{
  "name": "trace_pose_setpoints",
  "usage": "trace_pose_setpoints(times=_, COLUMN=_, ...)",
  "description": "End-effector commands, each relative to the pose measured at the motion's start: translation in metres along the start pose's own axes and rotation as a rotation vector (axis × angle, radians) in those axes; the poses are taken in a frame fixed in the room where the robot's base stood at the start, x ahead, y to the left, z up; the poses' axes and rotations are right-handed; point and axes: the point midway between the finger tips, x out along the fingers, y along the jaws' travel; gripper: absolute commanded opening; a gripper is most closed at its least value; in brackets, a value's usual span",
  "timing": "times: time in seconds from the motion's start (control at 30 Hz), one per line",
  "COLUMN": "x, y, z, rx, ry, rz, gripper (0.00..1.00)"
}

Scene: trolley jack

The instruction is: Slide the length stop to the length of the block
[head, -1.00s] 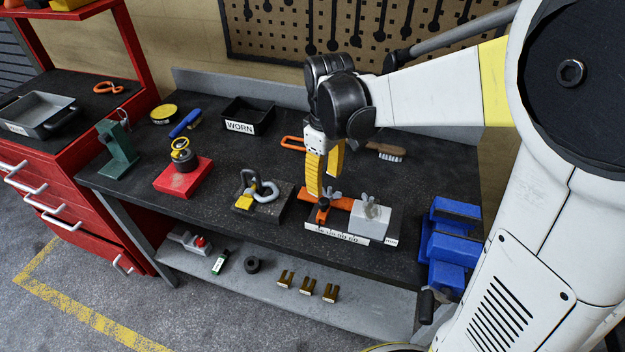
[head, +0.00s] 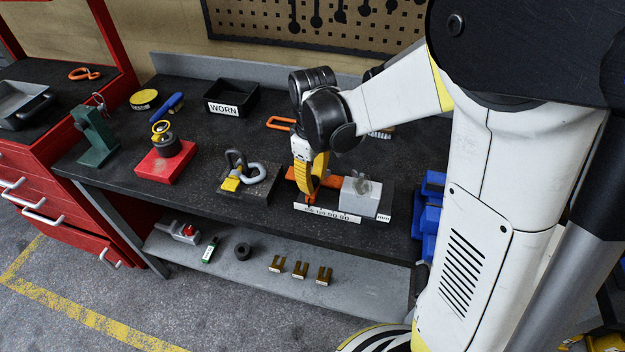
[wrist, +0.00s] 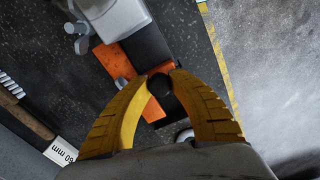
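The length-stop fixture is a dark rail with an orange bar (head: 335,185) and a white scale strip (head: 328,212) along its front. A light grey block (head: 361,197) with a wing-shaped part on top sits at its right end. It shows at the top of the wrist view (wrist: 110,15). My gripper's yellow fingers (head: 311,190) reach down over the orange part at the fixture's left. In the wrist view my fingers (wrist: 160,80) bow inward with a round black knob (wrist: 160,86) between their tips. They look shut on it. The fingers hide part of the orange stop.
A white label reading "60 mm" (wrist: 62,153) lies near a brush (wrist: 28,118). The bench's front edge is close to the scale.

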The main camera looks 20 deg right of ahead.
Motion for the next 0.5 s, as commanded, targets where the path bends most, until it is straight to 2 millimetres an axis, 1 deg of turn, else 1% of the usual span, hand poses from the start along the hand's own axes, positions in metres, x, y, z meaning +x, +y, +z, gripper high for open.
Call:
trace_pose_setpoints(times=0.23, x=0.0, y=0.001, z=0.003, rx=0.001, ry=0.0, rz=0.0, gripper=0.0)
trace_pose_setpoints(times=0.4, x=-0.001, y=0.008, z=0.023, rx=0.003, ry=0.0, rz=0.0, gripper=0.0)
trace_pose_setpoints(times=0.5, x=0.0, y=0.009, z=0.029, rx=0.001, ry=0.0, rz=0.0, gripper=0.0)
